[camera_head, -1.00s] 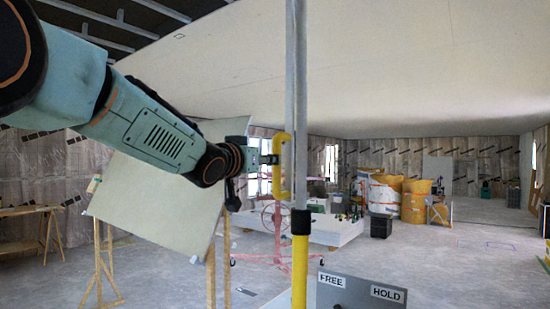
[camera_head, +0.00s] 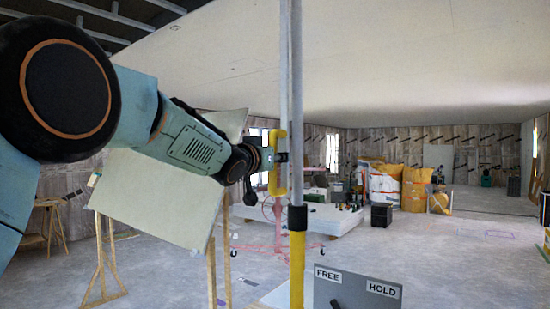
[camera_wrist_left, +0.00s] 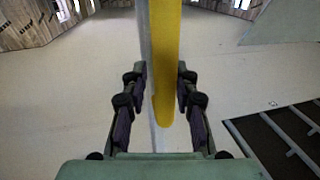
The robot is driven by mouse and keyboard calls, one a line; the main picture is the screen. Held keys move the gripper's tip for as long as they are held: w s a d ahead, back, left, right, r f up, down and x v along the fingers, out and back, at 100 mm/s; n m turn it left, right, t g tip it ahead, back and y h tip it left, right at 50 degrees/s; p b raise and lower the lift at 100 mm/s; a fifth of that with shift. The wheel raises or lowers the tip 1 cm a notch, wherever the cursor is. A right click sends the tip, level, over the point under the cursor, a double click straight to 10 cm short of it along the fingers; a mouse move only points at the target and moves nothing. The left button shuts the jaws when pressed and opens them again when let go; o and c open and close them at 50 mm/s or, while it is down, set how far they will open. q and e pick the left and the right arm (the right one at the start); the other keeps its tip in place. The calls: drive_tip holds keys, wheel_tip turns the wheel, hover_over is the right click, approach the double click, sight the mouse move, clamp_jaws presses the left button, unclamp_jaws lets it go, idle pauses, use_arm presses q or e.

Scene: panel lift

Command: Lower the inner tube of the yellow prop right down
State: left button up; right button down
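The yellow prop's outer tube (camera_head: 297,262) stands upright near the picture's middle, with a black collar (camera_head: 297,218) at its top. The grey inner tube (camera_head: 291,60) rises from the collar past the top edge. A yellow handle (camera_head: 277,178) is on the inner tube, its lower end just above the collar. My left gripper (camera_head: 280,157) is at the handle from the left. In the left wrist view its fingers (camera_wrist_left: 161,75) straddle the yellow handle (camera_wrist_left: 167,50), with a gap on the left side; it looks open. My right gripper is not in view.
A grey panel marked FREE and HOLD (camera_head: 358,287) stands right of the prop's foot, with a dark lever tip (camera_head: 335,303) below FREE. Yellow bags (camera_head: 415,188) stand at the back. Floor right is clear.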

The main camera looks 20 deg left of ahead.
use_arm(q)
drive_tip(key=shift+c, duration=0.6)
drive_tip(key=shift+a, duration=0.45)
drive_tip(key=c, duration=0.3)
drive_tip(key=shift+d, duration=0.25)
clamp_jaws()
drive_tip(key=shift+a, duration=0.1)
